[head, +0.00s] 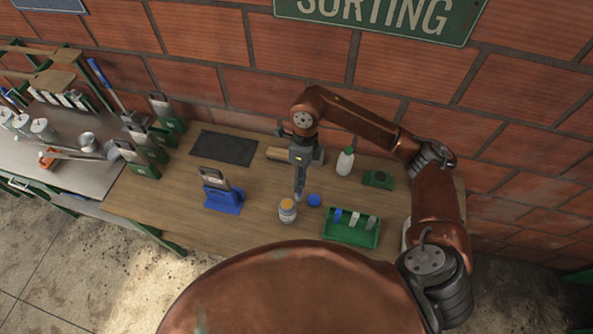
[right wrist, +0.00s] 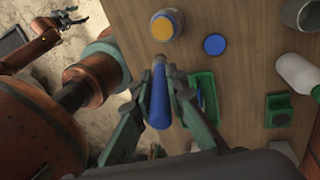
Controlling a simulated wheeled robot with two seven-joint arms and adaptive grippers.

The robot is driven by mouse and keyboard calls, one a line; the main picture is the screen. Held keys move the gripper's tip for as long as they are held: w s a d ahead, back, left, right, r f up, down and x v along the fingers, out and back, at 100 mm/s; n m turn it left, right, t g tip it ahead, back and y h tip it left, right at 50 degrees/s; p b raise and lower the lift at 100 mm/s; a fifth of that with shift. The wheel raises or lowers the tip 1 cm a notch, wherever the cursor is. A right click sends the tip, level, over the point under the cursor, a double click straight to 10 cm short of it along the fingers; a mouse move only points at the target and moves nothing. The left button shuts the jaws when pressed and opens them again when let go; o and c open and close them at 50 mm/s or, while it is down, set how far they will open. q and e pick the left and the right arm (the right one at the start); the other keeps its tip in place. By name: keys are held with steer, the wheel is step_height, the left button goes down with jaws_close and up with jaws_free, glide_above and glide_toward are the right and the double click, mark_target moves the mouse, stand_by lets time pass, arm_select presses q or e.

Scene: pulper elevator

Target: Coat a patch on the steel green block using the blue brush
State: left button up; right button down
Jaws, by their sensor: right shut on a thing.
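My right gripper (head: 299,180) is shut on the blue brush and holds it above the table. In the right wrist view the gripper (right wrist: 160,98) grips the blue brush (right wrist: 159,110) by its handle, with its grey end close to the open jar. The jar (head: 287,212) has orange contents, and its blue lid (head: 314,200) lies beside it. A low green block (head: 377,180) with a dark face sits at the right; which block is the steel one I cannot tell. My left gripper (right wrist: 68,18) shows small and empty, its fingers apart.
A green tray (head: 350,236) holding several brushes stands front right. A white bottle (head: 345,163) stands behind. A blue block (head: 222,200) with a metal plate is left of the jar. A dark mat (head: 224,148) lies at the back. Green blocks (head: 141,163) with plates stand at the left edge.

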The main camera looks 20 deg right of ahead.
steer(key=m, duration=0.1)
steer(key=r+m+y+p, duration=0.1)
steer(key=m, duration=0.3)
steer(key=shift+w+a+r+t+p, duration=0.2)
steer(key=shift+r+t+p, duration=0.15)
steer(key=shift+r+t, duration=0.05)
steer(key=m, duration=0.2)
steer(key=shift+r+m+y+p, duration=0.35)
steer(key=shift+m+y+p, duration=0.05)
steer(key=m, duration=0.1)
steer(key=m+t, duration=0.1)
steer(key=shift+a+r+m+p, duration=0.2)
steer(key=shift+r+m+p, duration=0.2)
arm_select(q)
steer(key=shift+s+d+r+b, duration=0.1)
steer(key=shift+s+r+b, duration=0.25)
steer(key=shift+b, duration=1.35)
arm_select(e)
step_height(320, 180, down, 6)
steer(key=m, duration=0.1)
steer(key=shift+t+y, duration=0.3)
steer(key=shift+t, duration=0.1)
steer(key=shift+w, duration=0.1)
arm_select(q)
steer(key=shift+s+f+b, duration=0.15)
steer(key=shift+f+b, duration=0.35)
steer(key=shift+f, duration=0.1)
arm_select(e)
steer(key=shift+f, duration=0.65)
